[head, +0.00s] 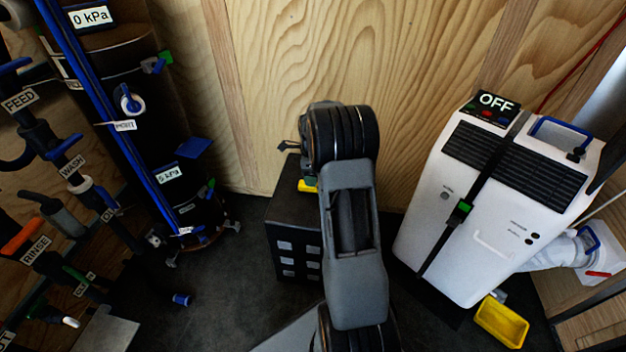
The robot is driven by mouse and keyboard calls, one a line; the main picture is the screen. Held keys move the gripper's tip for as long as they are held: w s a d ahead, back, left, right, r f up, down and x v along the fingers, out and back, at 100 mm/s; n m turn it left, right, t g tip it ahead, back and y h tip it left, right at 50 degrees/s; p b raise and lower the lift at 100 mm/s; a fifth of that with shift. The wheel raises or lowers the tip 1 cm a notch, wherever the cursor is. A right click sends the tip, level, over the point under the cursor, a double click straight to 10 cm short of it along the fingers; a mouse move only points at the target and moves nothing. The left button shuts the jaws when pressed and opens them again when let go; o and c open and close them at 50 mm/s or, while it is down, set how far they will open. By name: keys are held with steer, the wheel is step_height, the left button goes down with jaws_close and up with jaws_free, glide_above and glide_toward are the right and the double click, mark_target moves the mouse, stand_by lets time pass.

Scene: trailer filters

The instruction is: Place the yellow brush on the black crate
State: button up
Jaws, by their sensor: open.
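The black crate (284,222) stands on the dark floor against the wooden wall, with pale rectangular openings in its front. A small yellow thing (307,186), which looks like the yellow brush, shows on top of the crate. Most of it is hidden behind my arm. My gripper (288,147) shows only in small part, a dark shape above the crate, just left of my wrist. It is open and appears apart from the yellow thing. The gap between its fingers is hard to make out.
A white unit (485,235) with an OFF sign stands right of the crate. A yellow tray (502,322) lies on the floor before it. Labelled pipes and a dark column (125,75) fill the left. Dark floor (235,290) is open between.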

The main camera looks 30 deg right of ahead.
steer(key=s+a+r+n+p, duration=0.25)
steer(key=a+r+n, duration=0.4)
steer(key=r, duration=0.45)
steer(key=s+a+r+n+t, duration=0.2)
steer(key=s+a+r+n, duration=0.1)
steer(key=s+a+n, duration=1.2)
steer(key=shift+s+n+t+b, duration=0.4)
steer(key=shift+s+n, duration=0.95)
steer(key=shift+n, duration=1.3)
steer(key=shift+a+r, duration=0.1)
steer(key=shift+r, duration=0.05)
